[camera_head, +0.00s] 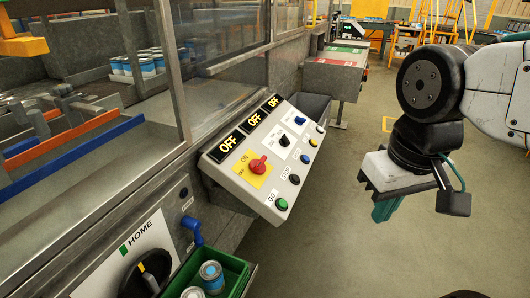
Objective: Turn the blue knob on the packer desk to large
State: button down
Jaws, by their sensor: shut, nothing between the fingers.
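The sloped grey desk panel (233,180) stands in the middle of the head view. A small dark blue knob (299,120) sits on a white plate near the panel's far end. Its pointer direction and the plate's lettering are too small to read. My gripper (382,212) hangs in the air to the right of the panel, well apart from the knob. Its teal fingers point down, and it is shut and empty.
A red knob (258,165) on a yellow plate and a black knob (284,140) share the panel with several push buttons and three OFF displays. A blue handle (192,230) and a green bin (236,277) are nearer. Open floor lies right of the panel.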

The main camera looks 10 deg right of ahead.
aim_at(299, 120)
jog(key=k, duration=0.6)
jog(key=z, duration=0.75)
jog(key=i, duration=1.55)
jog(key=u, duration=0.7)
